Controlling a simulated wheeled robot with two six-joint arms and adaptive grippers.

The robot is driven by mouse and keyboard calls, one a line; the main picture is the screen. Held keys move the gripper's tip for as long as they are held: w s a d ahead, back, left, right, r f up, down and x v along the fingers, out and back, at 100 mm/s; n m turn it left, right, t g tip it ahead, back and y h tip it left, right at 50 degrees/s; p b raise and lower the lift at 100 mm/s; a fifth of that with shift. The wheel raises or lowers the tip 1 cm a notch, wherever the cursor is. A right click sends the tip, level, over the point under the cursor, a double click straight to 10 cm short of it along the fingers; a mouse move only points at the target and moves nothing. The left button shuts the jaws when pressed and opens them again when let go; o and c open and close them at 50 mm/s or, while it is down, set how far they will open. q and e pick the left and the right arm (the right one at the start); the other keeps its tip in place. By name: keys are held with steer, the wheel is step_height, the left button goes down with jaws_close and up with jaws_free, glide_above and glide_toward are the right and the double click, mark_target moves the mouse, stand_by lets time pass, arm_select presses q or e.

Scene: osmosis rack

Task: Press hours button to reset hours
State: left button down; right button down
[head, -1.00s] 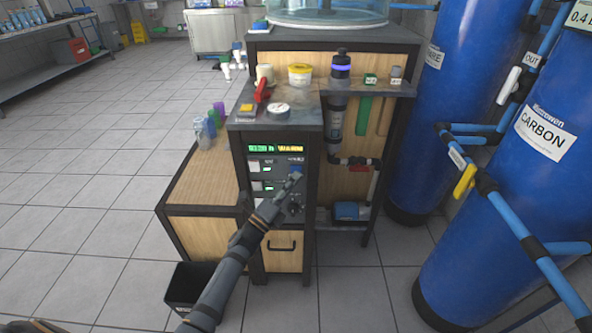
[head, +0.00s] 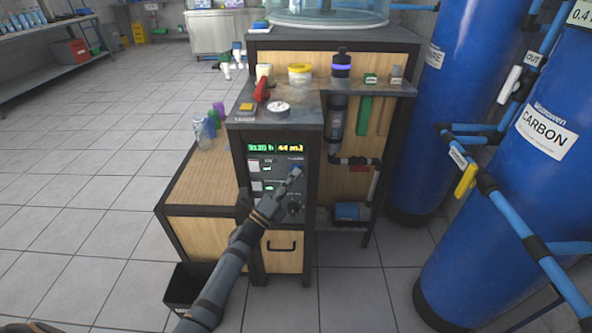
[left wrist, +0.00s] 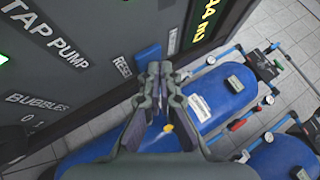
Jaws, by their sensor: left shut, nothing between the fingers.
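A dark control panel (head: 266,215) on the front of the wooden rack carries lit displays (head: 275,148). The left one reads hours in green and the right one shows about 44 in yellow-green. In the left wrist view a blue button (left wrist: 149,54) sits on the panel beside the word RESET, near the TAP PUMP label. My left gripper (left wrist: 160,68) is shut and empty, with its fingertips just in front of the blue button and overlapping its lower edge. I cannot tell whether they touch. In the head view the left gripper (head: 290,183) covers part of the panel.
Small bottles and tubs stand on the rack's shelf (head: 365,88). Large blue tanks (head: 490,190) with pipes stand to the right. A black bin (head: 187,288) is on the floor below. Open tiled floor lies to the left.

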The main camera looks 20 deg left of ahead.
arm_select(q)
steer(key=shift+w, duration=0.2)
stand_by(0.5)
steer(key=shift+s+d, duration=0.15)
steer(key=shift+s, duration=0.6)
steer(key=s+p, duration=0.1)
steer(key=s, duration=0.1)
steer(key=s+d+p, duration=0.1)
steer(key=s, duration=0.2)
steer(key=shift+d, duration=0.2)
steer(key=shift+w, duration=0.1)
stand_by(0.3)
